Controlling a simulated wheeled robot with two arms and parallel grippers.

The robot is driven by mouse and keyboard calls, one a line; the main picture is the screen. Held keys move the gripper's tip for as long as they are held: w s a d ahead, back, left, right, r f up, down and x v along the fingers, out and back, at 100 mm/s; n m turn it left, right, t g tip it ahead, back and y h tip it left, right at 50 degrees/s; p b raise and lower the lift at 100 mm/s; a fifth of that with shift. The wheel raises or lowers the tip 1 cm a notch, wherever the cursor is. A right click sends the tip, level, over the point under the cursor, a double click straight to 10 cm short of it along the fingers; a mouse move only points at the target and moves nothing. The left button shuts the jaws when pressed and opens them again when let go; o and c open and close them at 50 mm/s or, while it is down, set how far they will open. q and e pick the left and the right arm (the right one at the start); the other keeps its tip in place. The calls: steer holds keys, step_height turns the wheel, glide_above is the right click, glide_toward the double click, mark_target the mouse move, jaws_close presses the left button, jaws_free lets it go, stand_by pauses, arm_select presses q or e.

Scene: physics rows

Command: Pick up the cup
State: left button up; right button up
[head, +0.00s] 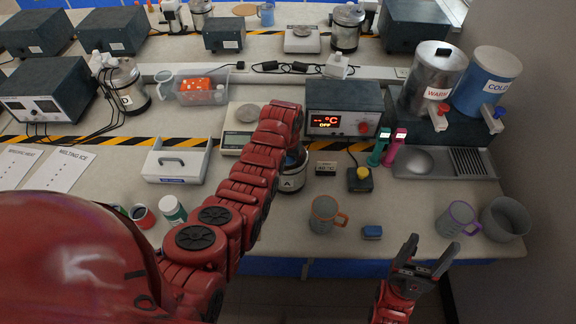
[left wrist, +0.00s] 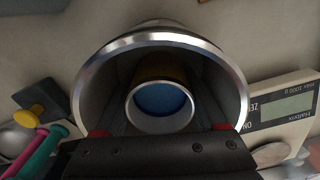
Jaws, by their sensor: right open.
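In the left wrist view, a small cup (left wrist: 162,122) with a pale rim and blue inside sits within a wider metal-rimmed vessel (left wrist: 84,70). My left gripper (left wrist: 160,125) reaches into this vessel, with dark fingers on either side of the small cup; whether they touch it is unclear. In the head view, a vessel marked A (head: 291,182) is partly hidden by my left arm, which also hides the left gripper. A grey mug with an orange handle (head: 325,212) and one with a purple handle (head: 456,219) stand upright at the front. My right gripper (head: 424,257) is open and empty before the bench edge.
A scale (head: 236,140) stands left of vessel A and a temperature unit (head: 343,100) behind it. A yellow-knobbed box (head: 360,180), a blue block (head: 372,232) and a grey bowl (head: 505,219) are to the right. A white tray (head: 178,160) is left.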

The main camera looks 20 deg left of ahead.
arm_select(q)
steer(key=c, duration=0.8)
